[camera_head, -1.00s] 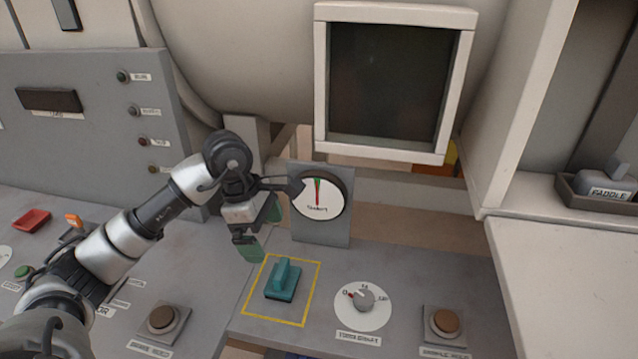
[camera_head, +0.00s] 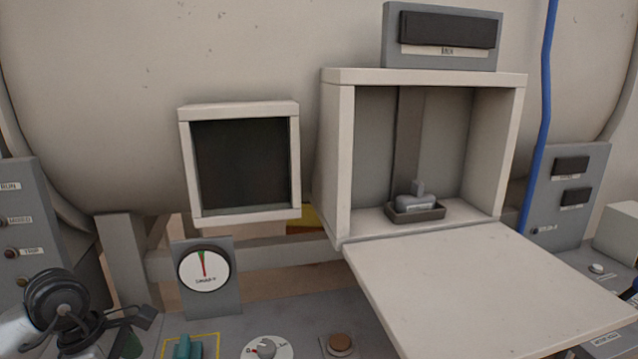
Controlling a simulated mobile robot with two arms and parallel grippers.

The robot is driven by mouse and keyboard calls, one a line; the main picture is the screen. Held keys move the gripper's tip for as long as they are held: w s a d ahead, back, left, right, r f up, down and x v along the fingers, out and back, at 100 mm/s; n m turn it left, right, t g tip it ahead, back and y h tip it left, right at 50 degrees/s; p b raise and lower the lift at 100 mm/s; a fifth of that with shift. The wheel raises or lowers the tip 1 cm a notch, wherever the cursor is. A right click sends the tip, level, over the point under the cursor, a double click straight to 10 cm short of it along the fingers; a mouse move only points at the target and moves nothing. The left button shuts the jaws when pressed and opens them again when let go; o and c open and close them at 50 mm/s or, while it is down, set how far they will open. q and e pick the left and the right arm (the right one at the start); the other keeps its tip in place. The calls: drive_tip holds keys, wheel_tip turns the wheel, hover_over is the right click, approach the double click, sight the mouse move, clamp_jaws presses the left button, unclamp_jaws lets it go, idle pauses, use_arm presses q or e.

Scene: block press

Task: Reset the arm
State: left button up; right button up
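My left arm comes in at the lower left, and its gripper (camera_head: 125,343) is at the bottom edge, partly cut off. It is left of the teal handle (camera_head: 187,347) in its yellow outlined square and apart from it. The fingers point down and I cannot tell how far apart they are. My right gripper is not in view.
A round gauge (camera_head: 204,268) stands behind the handle. A white dial (camera_head: 266,348) and a brown button (camera_head: 340,344) are to the right. An open cabinet (camera_head: 338,160) holds a grey paddle (camera_head: 416,200) in a tray; its lowered door (camera_head: 490,290) juts forward. A dark framed window (camera_head: 240,162) is beside it.

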use_arm(q)
drive_tip(key=s+d+r+n+t+h, duration=0.2)
drive_tip(key=d+h, duration=0.8)
drive_tip(key=d, duration=0.5)
wheel_tip(320, 180, up, 6)
drive_tip(key=d+n+t+h, duration=0.2)
drive_tip(key=n+t+h, duration=0.3)
drive_tip(key=n+t, duration=0.7)
drive_tip(key=s+a+f+n+y, duration=0.1)
drive_tip(key=a+f+n+y, duration=0.5)
drive_tip(key=n+y, duration=0.65)
drive_tip(key=s+a+f+n+y, duration=0.1)
drive_tip(key=a+f+n+y, duration=0.5)
drive_tip(key=n, duration=1.1)
drive_tip(key=s+d+f+n+g, duration=0.3)
drive_tip(key=s+f+g, duration=0.35)
drive_tip(key=s, duration=0.25)
drive_tip(key=s+d+f+n+g, duration=0.25)
drive_tip(key=s+f+g, duration=0.25)
drive_tip(key=s+f, duration=0.25)
wheel_tip(320, 180, down, 24)
drive_tip(key=s+a+f+g, duration=0.2)
drive_tip(key=s+a+f, duration=0.1)
drive_tip(key=s+f, duration=1.3)
drive_tip(key=shift+s+f, duration=0.2)
drive_tip(key=shift+f, duration=0.6)
